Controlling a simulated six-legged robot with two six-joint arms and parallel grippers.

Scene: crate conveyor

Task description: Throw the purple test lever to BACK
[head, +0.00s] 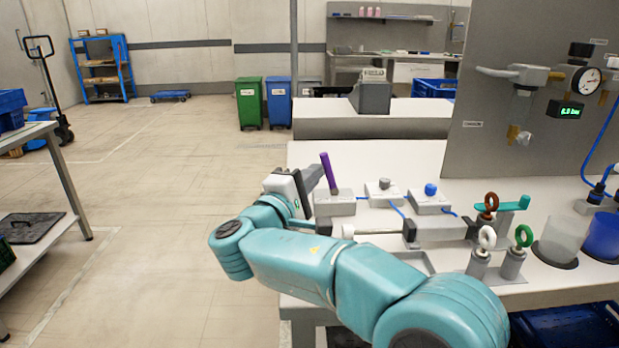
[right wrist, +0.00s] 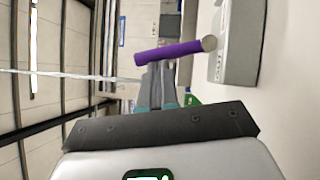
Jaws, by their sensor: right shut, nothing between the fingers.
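The purple test lever (head: 328,172) stands on a grey box (head: 335,205) at the left end of the bench, its top leaning slightly left in the head view. My right gripper (head: 317,174) is just left of the lever, its fingers pointing towards it. In the right wrist view the purple lever (right wrist: 166,53) crosses just beyond the tips of my right gripper (right wrist: 158,70). The fingers are together with nothing between them. I cannot tell whether they touch the lever. The lever's grey box (right wrist: 238,45) is at the right there. My left gripper is not in view.
Two boxes with a grey knob (head: 384,185) and a blue knob (head: 431,190) stand right of the lever. Several ring-topped posts, including a green one (head: 523,237), and a clear cup (head: 560,238) are further right. The floor left of the bench is clear.

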